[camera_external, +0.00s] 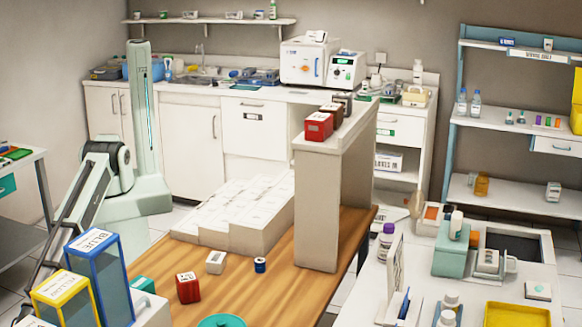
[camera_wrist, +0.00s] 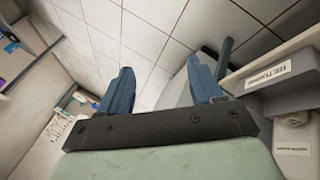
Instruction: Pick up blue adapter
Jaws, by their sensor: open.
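A small blue cylinder (camera_external: 260,264), which looks like the blue adapter, stands upright on the wooden table (camera_external: 285,275), right of a small white box (camera_external: 215,262) and left of the foot of the beige upright panel. My gripper (camera_wrist: 160,66) shows in the wrist view with two blue fingers spread wide apart. It is open, with only pale tiles seen between the fingers. I cannot make out its fingers in the external view. No blue cylinder can be made out in the wrist view.
A beige upright panel (camera_external: 318,210) and stacked white boxes (camera_external: 236,212) stand behind the cylinder. A red box (camera_external: 188,287), a blue-framed bin (camera_external: 110,278) and a yellow-framed bin (camera_external: 70,303) stand to the left. A teal lid (camera_external: 222,321) lies in front.

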